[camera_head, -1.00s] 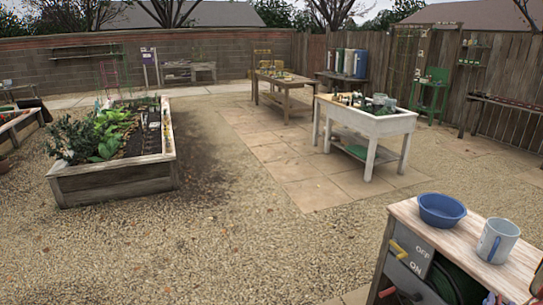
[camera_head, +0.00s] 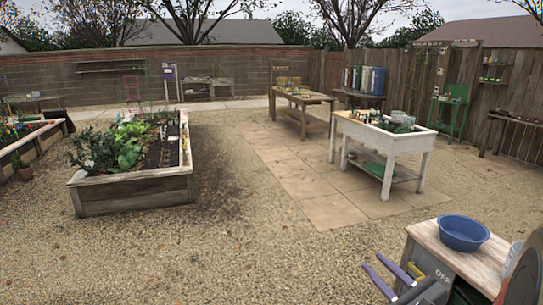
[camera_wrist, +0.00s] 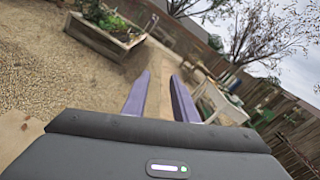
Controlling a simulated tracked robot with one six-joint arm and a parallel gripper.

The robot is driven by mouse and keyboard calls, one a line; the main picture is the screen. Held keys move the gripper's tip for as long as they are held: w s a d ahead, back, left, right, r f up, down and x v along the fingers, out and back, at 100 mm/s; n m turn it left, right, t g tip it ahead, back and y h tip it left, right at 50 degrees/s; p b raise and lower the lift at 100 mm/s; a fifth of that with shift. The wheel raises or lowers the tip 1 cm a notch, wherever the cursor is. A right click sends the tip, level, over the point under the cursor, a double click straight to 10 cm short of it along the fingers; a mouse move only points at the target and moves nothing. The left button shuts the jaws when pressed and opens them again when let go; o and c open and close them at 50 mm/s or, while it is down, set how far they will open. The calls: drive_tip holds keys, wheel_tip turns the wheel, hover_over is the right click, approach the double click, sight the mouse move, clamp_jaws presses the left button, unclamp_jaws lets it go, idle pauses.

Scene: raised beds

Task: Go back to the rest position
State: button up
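My gripper (camera_head: 385,277) shows at the bottom right of the head view, in front of the near cabinet. Its two purple fingers are apart, with nothing between them. In the wrist view my gripper (camera_wrist: 161,98) also has its fingers spread, and only distant ground and paving show between them. The wrist view is tilted and looks out over the yard.
A wooden cabinet (camera_head: 428,234) stands close at the lower right, bearing a blue bowl (camera_head: 462,233) and a partly hidden mug (camera_head: 510,258). A planted raised bed (camera_head: 135,196) is at left. A white potting table (camera_head: 393,145) stands on paving. Gravel between is clear.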

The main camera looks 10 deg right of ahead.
drive_tip(key=s+a+f+n+g+y, duration=0.1)
drive_tip(key=s+a+n+g+y, duration=0.15)
drive_tip(key=a+n, duration=0.4)
drive_tip(key=s+a+n+g+y, duration=0.2)
drive_tip(key=s+a+n+g, duration=0.15)
drive_tip(key=a, duration=0.55)
drive_tip(key=s+a+f+n+g+y, duration=0.1)
drive_tip(key=s+a+n+g+y, duration=0.1)
drive_tip(key=a+n+g, duration=0.45)
drive_tip(key=s+a+f+n+g+h, duration=0.1)
drive_tip(key=s+a+n+g+h, duration=0.15)
drive_tip(key=s+n+h, duration=0.4)
drive_tip(key=s+d+r+n+t+h, duration=0.2)
drive_tip(key=d+r+n+t, duration=0.1)
drive_tip(key=d+r+n, duration=0.1)
drive_tip(key=shift+d+r+n+h, duration=0.15)
drive_tip(key=shift+d+n+h, duration=0.3)
drive_tip(key=shift+n, duration=0.65)
drive_tip(key=shift+a, duration=0.15)
